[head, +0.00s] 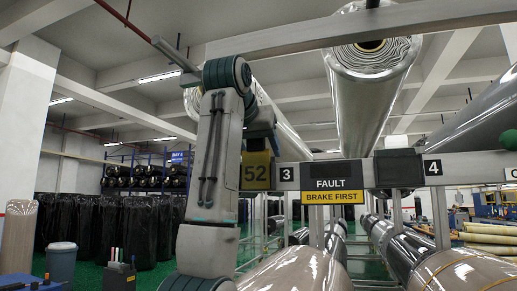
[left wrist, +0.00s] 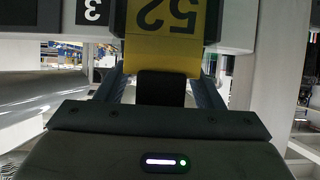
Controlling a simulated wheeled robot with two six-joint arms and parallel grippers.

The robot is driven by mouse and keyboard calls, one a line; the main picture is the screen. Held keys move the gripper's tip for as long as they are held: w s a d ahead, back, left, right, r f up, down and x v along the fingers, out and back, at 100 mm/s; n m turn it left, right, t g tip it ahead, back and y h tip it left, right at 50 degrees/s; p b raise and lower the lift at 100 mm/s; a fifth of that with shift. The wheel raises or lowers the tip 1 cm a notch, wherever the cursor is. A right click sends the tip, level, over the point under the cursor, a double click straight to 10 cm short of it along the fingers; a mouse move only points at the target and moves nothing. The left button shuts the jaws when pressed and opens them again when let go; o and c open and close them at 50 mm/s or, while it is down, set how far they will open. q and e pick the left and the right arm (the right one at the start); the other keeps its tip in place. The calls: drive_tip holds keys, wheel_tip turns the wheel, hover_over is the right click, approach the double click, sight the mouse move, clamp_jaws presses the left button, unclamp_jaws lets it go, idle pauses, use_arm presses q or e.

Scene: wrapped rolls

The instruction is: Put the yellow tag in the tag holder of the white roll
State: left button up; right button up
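The yellow tag (head: 255,172), marked 52, hangs upright below my left gripper (head: 262,138) at the left end of the front beam. In the left wrist view the tag (left wrist: 165,45) appears upside down, with a black block (left wrist: 162,88) at its edge between the fingers. The left gripper looks shut on the tag. Dark panels (left wrist: 213,20) flank the tag, perhaps its holder; I cannot tell whether the tag sits inside or in front. A pale, shiny wrapped roll (head: 365,105) runs overhead, its end facing me. My right gripper is out of view.
The beam carries plates 3 (head: 287,175) and 4 (head: 433,168), and a FAULT / BRAKE FIRST sign (head: 335,184) close right of the tag. A black box (head: 398,168) hangs farther right. Brown wrapped rolls (head: 295,270) lie below. A grey bin (head: 61,262) stands at left.

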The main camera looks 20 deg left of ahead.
use_arm(q)
drive_tip(key=shift+s+b, duration=0.25)
drive_tip(key=shift+b, duration=0.2)
drive_tip(key=b+v, duration=0.5)
drive_tip(key=shift+s, duration=0.25)
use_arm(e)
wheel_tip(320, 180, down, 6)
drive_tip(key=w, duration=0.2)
use_arm(q)
drive_tip(key=b+v, duration=0.2)
drive_tip(key=v, duration=0.3)
drive_tip(key=shift+w+r, duration=0.1)
drive_tip(key=shift+r, duration=0.1)
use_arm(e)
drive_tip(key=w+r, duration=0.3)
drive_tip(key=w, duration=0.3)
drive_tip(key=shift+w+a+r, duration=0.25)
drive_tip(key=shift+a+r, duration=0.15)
